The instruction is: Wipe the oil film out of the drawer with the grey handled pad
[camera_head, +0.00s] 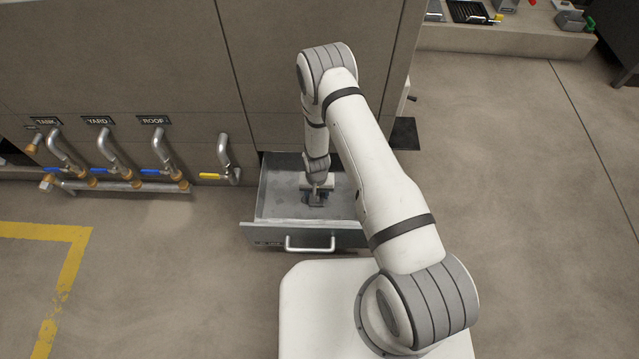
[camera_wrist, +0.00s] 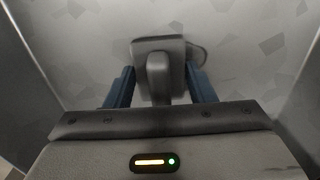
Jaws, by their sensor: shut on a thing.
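The drawer (camera_head: 275,206) stands open at the foot of the cabinet, with a metal handle on its front. My gripper (camera_head: 316,199) is down inside the drawer, and in the wrist view my gripper (camera_wrist: 160,88) has its two blue fingers shut on the handle of the grey pad (camera_wrist: 143,46). The pad lies at or close to the drawer floor; I cannot tell if it touches. A slightly darker rounded patch, perhaps oil film or shadow (camera_wrist: 197,52), shows just right of the pad. The rest of the floor is mottled grey.
Drawer walls rise close on both sides of my gripper. Left of the drawer, pipes with blue and yellow valve levers (camera_head: 160,172) run along the cabinet. A low ledge (camera_head: 500,38) with several tools is at the upper right. The floor at right is clear.

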